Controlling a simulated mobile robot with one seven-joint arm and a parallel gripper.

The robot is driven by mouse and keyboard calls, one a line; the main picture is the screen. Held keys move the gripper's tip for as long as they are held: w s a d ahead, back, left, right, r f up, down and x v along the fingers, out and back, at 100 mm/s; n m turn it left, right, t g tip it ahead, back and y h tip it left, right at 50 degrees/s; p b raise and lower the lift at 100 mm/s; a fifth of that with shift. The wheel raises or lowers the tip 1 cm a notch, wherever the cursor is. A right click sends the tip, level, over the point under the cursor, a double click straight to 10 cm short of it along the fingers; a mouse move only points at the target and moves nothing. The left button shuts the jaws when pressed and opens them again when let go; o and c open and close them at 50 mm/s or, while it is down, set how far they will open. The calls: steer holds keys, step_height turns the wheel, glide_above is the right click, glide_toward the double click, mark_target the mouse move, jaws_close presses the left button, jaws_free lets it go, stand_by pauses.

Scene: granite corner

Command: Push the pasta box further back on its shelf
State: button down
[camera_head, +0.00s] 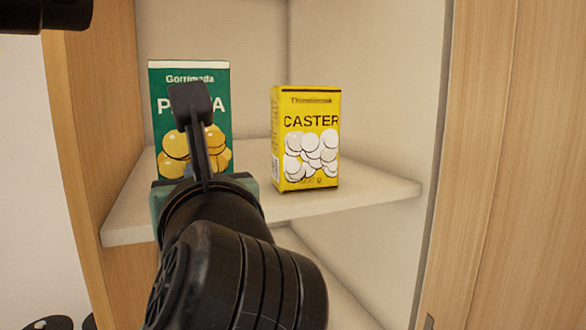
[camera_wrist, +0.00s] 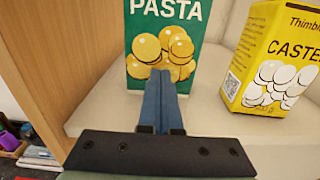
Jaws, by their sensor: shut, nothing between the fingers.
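The pasta box (camera_head: 217,90) is green with a picture of yellow round shapes. It stands upright on the left part of a pale shelf (camera_head: 370,190); it also shows in the wrist view (camera_wrist: 188,22). My gripper (camera_head: 190,105) is shut and empty, pointing at the front of the box and hiding part of its face in the head view. In the wrist view the closed fingers (camera_wrist: 160,80) end over the lower part of the box front. I cannot tell whether they touch it.
A yellow caster box (camera_head: 310,150) stands upright on the same shelf, to the right of the pasta box with a gap between. A wooden side wall (camera_head: 95,120) is close on the left. The shelf is bare to the right of the caster box.

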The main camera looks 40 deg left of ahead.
steer(key=shift+s+d, duration=0.1)
steer(key=shift+x, duration=1.8)
steer(key=shift+d, duration=0.15)
